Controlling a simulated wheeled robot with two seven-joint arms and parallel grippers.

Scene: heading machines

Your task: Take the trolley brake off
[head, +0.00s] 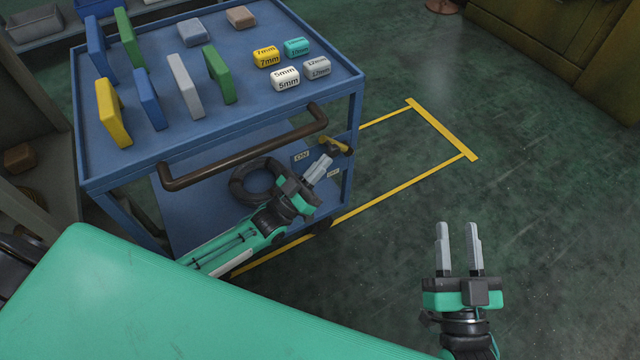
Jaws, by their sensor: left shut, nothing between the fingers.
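The blue trolley (130,170) stands at upper left, with a dark handle bar (245,150) along its near side. A small yellow lever (328,139) with a dark end sits on a blue plate at the trolley's right front corner, below the handle. It looks like the brake lever. My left gripper (325,161) is shut and empty, its fingertips just below the lever. I cannot tell whether they touch it. My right gripper (459,228) is open and empty above the floor, well right of the trolley.
Coloured plates and labelled blocks (285,78) stand on the trolley top. A dark ring (240,190) is on the lower shelf. Yellow lines (442,130) mark the floor. Green floor (540,210) on the right is clear. A cabinet (550,45) stands at upper right.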

